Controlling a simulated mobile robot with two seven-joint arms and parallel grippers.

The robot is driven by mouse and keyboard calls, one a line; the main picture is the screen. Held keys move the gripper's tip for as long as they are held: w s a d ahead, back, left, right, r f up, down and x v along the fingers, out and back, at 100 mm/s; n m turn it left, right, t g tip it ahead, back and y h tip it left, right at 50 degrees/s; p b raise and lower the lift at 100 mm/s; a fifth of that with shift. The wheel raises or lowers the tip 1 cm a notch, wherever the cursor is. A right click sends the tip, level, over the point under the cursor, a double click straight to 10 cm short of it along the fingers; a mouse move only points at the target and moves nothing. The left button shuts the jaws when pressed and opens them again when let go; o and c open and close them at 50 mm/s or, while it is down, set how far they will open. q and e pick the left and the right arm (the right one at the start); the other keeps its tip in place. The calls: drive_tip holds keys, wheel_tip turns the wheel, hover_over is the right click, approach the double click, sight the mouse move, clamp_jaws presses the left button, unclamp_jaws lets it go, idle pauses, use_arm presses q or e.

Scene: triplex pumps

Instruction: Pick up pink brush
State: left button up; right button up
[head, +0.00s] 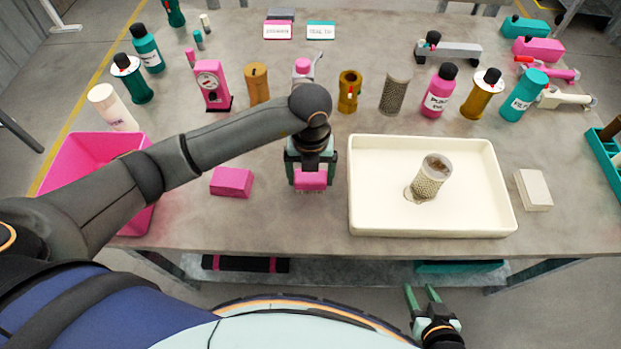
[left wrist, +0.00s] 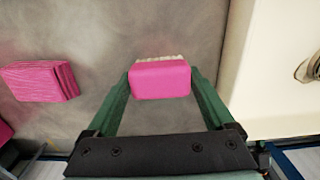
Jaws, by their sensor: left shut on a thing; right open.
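The pink brush (head: 311,181) is a small pink block with pale bristles along one side. In the left wrist view the brush (left wrist: 160,80) sits between the green fingers of my left gripper (left wrist: 160,88), with the bristles at its far edge. My left gripper (head: 310,178) is shut on it over the grey table, left of the white tray. I cannot tell whether the brush is clear of the table. My right gripper (head: 422,296) is open and empty, low in front of the table.
A pink block (head: 232,182) lies left of the brush, near a pink bin (head: 84,160). The white tray (head: 480,227) holds a mesh cylinder (head: 429,178). A cream block (head: 534,190) lies right of the tray. Bottles and pump parts line the back.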

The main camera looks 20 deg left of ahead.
sight(311, 177)
use_arm(q)
drive_tip(key=shift+c, duration=1.4)
drive_tip(key=shift+r, duration=0.55)
wheel_tip(311, 177, up, 2)
drive_tip(key=shift+s+d+r+b, duration=0.1)
drive_tip(key=shift+r+b, duration=0.15)
drive_tip(key=shift+b, duration=0.05)
drive_tip(key=s+d+r+p, duration=0.1)
drive_tip(key=s+d+r, duration=0.4)
drive_tip(key=s+r, duration=0.4)
drive_tip(key=s, duration=0.3)
drive_tip(key=shift+s+d+r, duration=0.2)
drive_tip(key=shift+s+d, duration=0.05)
drive_tip(key=shift+d, duration=0.15)
